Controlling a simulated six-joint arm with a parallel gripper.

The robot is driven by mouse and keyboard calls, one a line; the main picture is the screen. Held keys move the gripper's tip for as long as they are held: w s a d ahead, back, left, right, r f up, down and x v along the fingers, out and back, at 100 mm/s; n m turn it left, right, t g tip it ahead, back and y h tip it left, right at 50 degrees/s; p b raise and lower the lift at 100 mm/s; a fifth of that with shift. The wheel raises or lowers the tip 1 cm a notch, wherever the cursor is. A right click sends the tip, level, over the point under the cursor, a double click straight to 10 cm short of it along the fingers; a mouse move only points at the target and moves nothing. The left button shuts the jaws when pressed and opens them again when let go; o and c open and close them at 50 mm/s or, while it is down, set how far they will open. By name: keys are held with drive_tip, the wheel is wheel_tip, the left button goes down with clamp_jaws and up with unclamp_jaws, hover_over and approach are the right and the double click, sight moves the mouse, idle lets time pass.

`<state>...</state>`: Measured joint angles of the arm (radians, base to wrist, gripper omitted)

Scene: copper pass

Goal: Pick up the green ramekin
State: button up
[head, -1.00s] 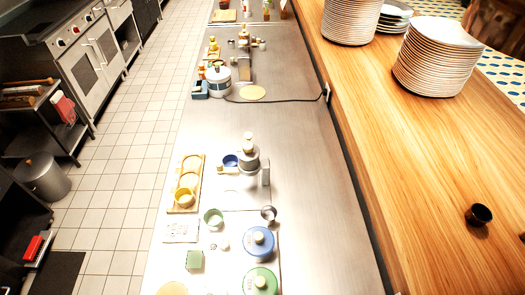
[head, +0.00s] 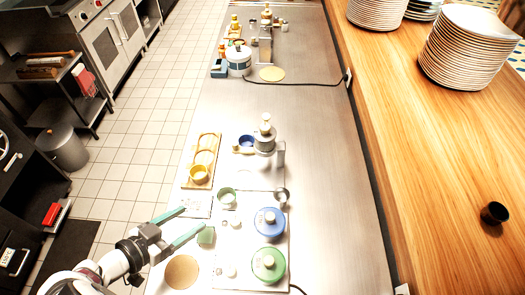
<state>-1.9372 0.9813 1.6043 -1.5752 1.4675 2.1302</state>
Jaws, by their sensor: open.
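My gripper (head: 193,218) reaches in from the lower left. Its two teal fingers are spread apart with nothing between them.
A yellow ramekin (head: 199,174) sits on a wooden tray (head: 206,141). A blue ramekin (head: 246,141) stands near a metal press (head: 265,140). Blue-lidded (head: 269,221) and green-lidded (head: 268,264) pots stand to the right.

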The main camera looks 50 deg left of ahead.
sight(232, 193)
drive_tip(key=x, duration=1.5)
drive_tip(key=shift+w+f, duration=0.2)
drive_tip(key=shift+f, duration=0.05)
drive_tip(key=c, duration=1)
